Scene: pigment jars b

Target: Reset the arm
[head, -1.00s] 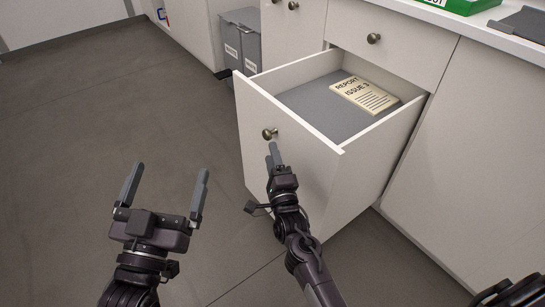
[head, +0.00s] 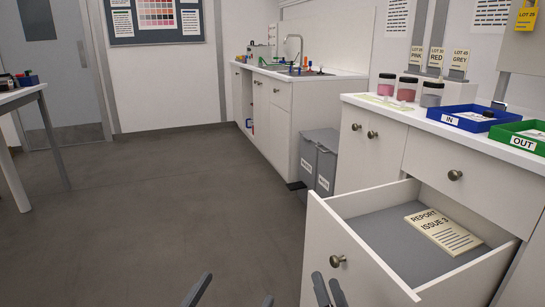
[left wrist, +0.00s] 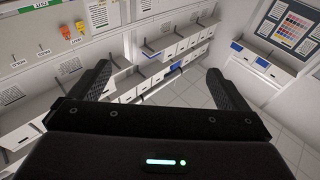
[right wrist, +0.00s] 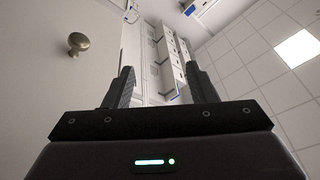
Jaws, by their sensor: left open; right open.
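My left gripper (head: 238,288) shows only its fingertips at the bottom of the head view. The fingers stand wide apart and empty over the grey floor. In the left wrist view its jaws (left wrist: 158,70) are open with nothing between them. My right gripper (head: 329,288) shows its fingertips at the bottom of the head view, in front of the open drawer (head: 325,226). In the right wrist view its jaws (right wrist: 160,72) are open and empty, with a round knob (right wrist: 78,43) on a pale front to their left. Both arms are otherwise below the head view.
The pulled-out drawer holds a booklet marked Report Issue 3 (head: 443,232). Grey bins (head: 318,163) stand beyond the drawer. The floor (head: 160,190) at left is clear.

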